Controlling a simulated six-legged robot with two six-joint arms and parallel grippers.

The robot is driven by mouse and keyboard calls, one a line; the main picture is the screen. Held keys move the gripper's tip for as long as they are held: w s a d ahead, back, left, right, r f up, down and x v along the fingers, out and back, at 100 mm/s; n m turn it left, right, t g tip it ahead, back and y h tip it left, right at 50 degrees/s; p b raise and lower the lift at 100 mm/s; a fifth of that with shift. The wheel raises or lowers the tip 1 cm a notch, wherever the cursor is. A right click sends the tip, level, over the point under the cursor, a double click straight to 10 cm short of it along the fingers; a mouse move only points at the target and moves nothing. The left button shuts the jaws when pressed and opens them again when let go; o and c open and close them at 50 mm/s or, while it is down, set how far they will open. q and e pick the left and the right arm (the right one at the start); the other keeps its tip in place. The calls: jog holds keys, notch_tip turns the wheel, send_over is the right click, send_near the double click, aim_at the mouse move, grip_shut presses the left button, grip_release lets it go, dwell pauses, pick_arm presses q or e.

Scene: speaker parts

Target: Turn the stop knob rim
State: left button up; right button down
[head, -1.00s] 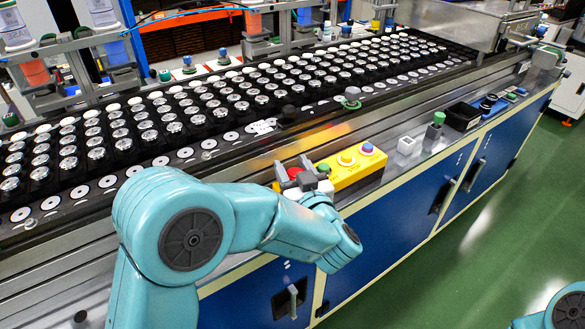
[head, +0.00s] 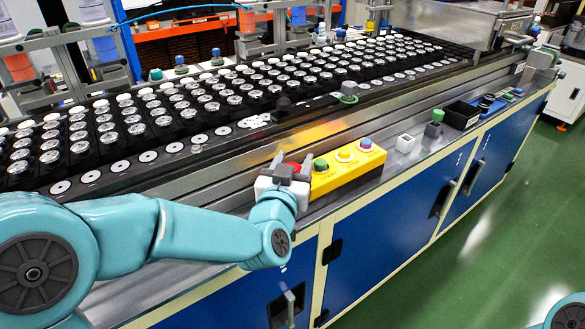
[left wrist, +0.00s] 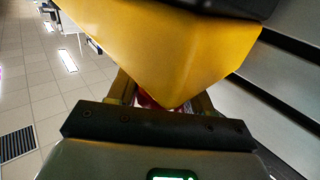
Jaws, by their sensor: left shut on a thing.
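The yellow control box (head: 350,172) sits on the front ledge of the line, with a red stop knob (head: 293,167) at its left end. My left gripper (head: 291,168) is at that end, its dark fingers on either side of the red knob and shut on its rim. In the left wrist view the yellow box (left wrist: 165,45) fills the upper middle. A bit of the red knob (left wrist: 147,100) shows between the fingers (left wrist: 163,97); the rest is hidden by the box and gripper. My right gripper is out of view.
Green (head: 320,165), yellow (head: 344,155) and blue (head: 366,143) buttons stand on the box beside the knob. Rows of speaker parts (head: 230,100) lie behind. A white block (head: 405,143) and a black bin (head: 461,115) are farther right on the ledge.

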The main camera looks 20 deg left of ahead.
pick_arm(q)
jog(key=shift+r, duration=0.1)
dwell(0.4)
jog(key=o, duration=1)
jog(key=shift+s+d+b, duration=0.2)
jog(key=shift+s+b, duration=1.55)
jog(key=shift+s, duration=2.3)
jog(key=shift+s+d+b, duration=0.2)
jog(key=shift+s+b, duration=1.5)
jog(key=shift+s, duration=2.35)
